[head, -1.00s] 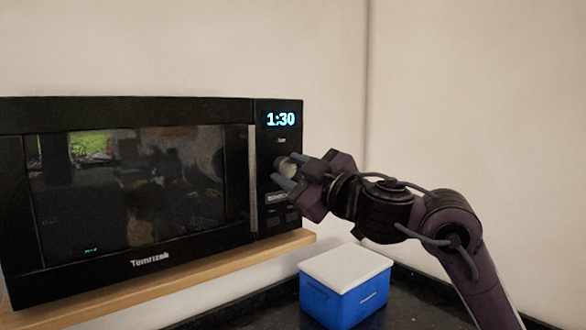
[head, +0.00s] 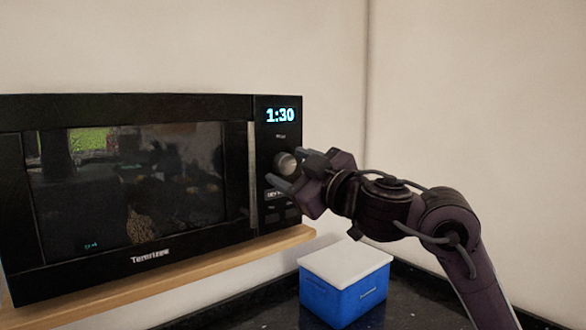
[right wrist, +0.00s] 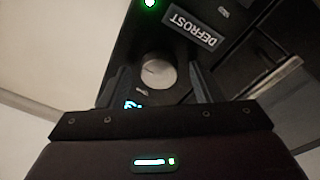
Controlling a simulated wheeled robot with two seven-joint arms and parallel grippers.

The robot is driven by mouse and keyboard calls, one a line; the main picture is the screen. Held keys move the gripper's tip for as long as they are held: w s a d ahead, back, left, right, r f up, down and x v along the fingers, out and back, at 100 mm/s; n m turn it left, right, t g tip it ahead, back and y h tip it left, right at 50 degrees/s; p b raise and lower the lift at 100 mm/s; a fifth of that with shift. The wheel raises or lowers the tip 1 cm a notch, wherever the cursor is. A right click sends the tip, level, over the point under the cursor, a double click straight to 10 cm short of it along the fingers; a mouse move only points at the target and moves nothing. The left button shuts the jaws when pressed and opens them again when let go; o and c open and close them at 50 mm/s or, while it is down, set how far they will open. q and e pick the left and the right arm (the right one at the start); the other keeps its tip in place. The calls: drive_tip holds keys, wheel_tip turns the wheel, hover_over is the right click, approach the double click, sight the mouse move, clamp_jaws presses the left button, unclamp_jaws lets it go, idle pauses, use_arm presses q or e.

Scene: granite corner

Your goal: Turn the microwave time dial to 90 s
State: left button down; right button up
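The black microwave (head: 240,165) stands on a wooden shelf, and its display (head: 280,115) reads 1:30. The round silver time dial (head: 286,163) is on the control panel below the display. My right gripper (head: 288,168) is at the panel with its fingers open, one above and one below the dial in the head view. In the right wrist view the dial (right wrist: 158,72) shows between the two spread fingers, with a gap on each side. A DEFROST button (right wrist: 195,28) is near it. My left gripper is not in view.
The wooden shelf (head: 170,266) carries the microwave. A blue box with a white lid (head: 345,290) stands on the dark granite counter (head: 415,300) below my right arm. Pale walls meet in the corner behind.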

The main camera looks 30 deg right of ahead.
drive_tip(key=s+f+b, duration=0.1)
drive_tip(key=s+b, duration=0.2)
drive_tip(key=s, duration=0.4)
drive_tip(key=shift+s+d, duration=0.35)
drive_tip(key=shift+s, duration=0.05)
idle(0.4)
